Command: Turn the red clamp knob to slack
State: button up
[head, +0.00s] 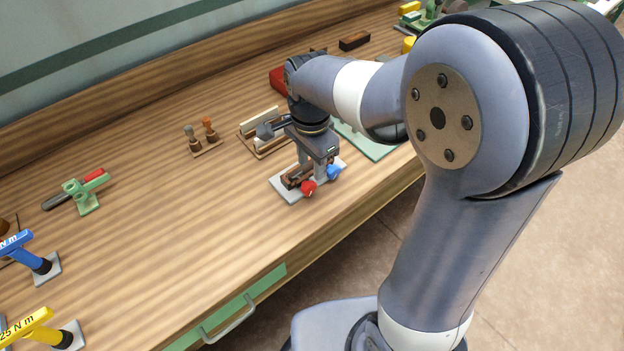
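The red clamp knob (308,188) is on the front of a small fixture with a brown block (296,177) on a pale base plate (284,194), near the middle of the bench. A blue knob (334,172) sits to its right on the same fixture. My gripper (312,172) points down over the fixture, just behind the red knob. Its two fingers stand apart, with a gap between them. Whether a finger touches the block or a knob cannot be told from here. Part of the fixture is hidden by my fingers.
Two stamps (202,135) and a wooden tray (262,150) stand behind and left of the fixture. A green clamp (84,190) and blue (22,250) and yellow (35,325) torque handles are at left. The bench between is clear. A green drawer (225,318) faces front.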

aim_at(310, 183)
notch_tip(310, 183, down, 8)
jog(key=shift+r, duration=0.1)
jog(key=shift+c, duration=0.3)
grip_shut()
